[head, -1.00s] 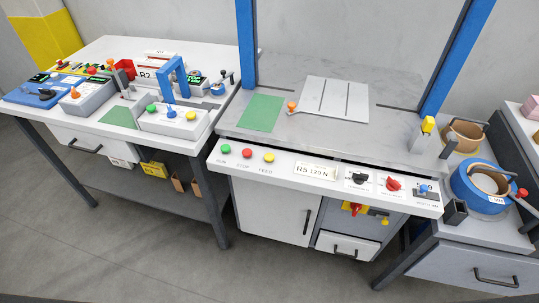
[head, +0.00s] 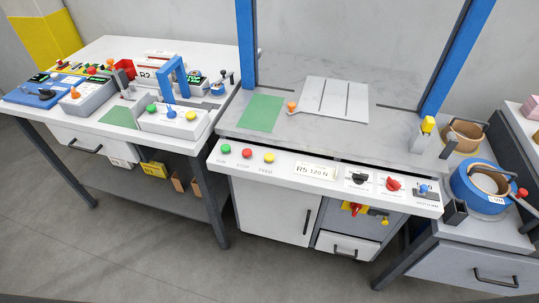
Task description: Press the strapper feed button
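The strapper's white front panel (head: 213,158) slopes along the front edge of the grey machine table. At its left end are a green RUN button (head: 226,149), a red STOP button (head: 247,153) and a yellow FEED button (head: 269,158), in a row with small labels below. Nothing covers the yellow button. Neither of my grippers shows in the head view.
The panel also carries an R5 120 N label (head: 314,171), a black knob (head: 360,178) and a red knob (head: 393,184). A blue arch (head: 243,50) rises over the table. A left bench (head: 119,49) holds smaller devices, including another yellow button (head: 191,116). A blue strap roll (head: 466,190) stands at right.

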